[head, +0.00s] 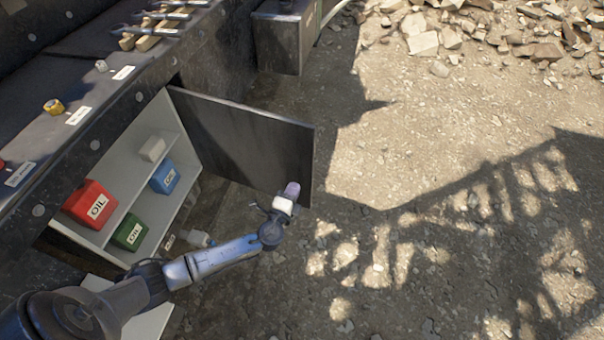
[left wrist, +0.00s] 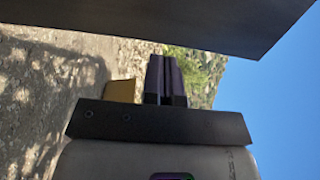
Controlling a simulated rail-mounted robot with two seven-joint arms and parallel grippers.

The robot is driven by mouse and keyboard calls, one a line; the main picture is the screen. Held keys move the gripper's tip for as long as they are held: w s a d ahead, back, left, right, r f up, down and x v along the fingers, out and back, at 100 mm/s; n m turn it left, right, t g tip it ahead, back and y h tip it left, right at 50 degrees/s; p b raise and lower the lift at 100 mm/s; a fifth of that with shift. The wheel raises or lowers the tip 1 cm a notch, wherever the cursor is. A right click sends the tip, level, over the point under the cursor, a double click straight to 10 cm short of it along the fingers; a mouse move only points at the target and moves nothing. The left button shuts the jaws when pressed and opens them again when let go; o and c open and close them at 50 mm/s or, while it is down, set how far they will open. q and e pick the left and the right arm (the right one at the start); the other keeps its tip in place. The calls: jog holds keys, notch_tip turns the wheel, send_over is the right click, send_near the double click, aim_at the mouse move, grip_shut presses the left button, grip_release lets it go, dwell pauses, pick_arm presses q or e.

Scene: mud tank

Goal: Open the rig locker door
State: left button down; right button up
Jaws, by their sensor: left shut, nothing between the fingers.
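The rig locker door (head: 245,135) is a dark flat panel that stands swung out wide from the locker (head: 118,205), whose shelves show. My left gripper (head: 292,188) is shut and empty near the door's free edge, on the side facing the shelves. Whether it touches the door I cannot tell. In the left wrist view the two dark fingers (left wrist: 164,80) lie together with nothing between them. A dark panel across the top of that view (left wrist: 190,22) looks like the door. No handle shows. My right gripper is not in view.
The locker holds a red oil can (head: 91,204), a green can (head: 129,233), a blue can (head: 164,178) and a white box (head: 152,149). Wrenches (head: 160,22) and a yellow tape roll (head: 54,106) lie on the top above. Open gravel ground (head: 430,200) spreads to the right.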

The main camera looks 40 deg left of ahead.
aim_at(305, 168)
pick_arm(q)
jog(key=shift+b+x, duration=0.35)
jog(key=shift+x, duration=3.15)
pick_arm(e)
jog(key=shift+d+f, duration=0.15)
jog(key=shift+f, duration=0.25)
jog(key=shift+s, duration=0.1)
